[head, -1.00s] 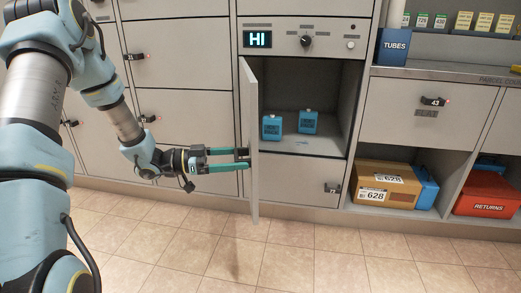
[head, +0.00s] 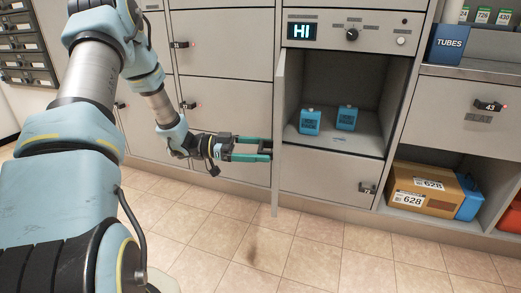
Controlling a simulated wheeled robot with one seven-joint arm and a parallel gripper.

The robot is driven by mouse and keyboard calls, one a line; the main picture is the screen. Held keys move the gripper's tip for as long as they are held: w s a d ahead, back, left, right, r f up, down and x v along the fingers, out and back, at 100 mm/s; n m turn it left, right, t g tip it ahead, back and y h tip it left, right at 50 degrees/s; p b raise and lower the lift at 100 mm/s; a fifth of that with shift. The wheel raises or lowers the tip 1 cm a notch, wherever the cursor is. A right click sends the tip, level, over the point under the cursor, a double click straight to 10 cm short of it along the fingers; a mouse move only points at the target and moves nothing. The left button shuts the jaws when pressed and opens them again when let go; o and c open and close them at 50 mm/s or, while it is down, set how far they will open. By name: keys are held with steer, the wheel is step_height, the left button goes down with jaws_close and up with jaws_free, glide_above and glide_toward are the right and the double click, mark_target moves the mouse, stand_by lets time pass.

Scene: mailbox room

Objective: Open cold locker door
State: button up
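The cold locker's door (head: 279,140) stands swung open toward me, seen nearly edge-on at the left side of its opening. The compartment (head: 365,80) is exposed. Two blue bottle-like packs, a left one (head: 310,121) and a right one (head: 346,118), stand upright on its floor. My gripper (head: 268,150) is at the door's left face, its two green fingers one above the other with a gap between them. The fingertips are at or very near the door. I cannot tell whether they touch it or what part of the door lies between them.
A panel with a lit "HI" display (head: 304,32) and a knob sits above the compartment. A cardboard box marked 628 (head: 425,190) sits in a low cubby at right. Closed lockers (head: 222,110) line the left. The tiled floor (head: 300,250) in front is clear.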

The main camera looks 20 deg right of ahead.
steer(key=p+v, duration=0.1)
steer(key=v, duration=1)
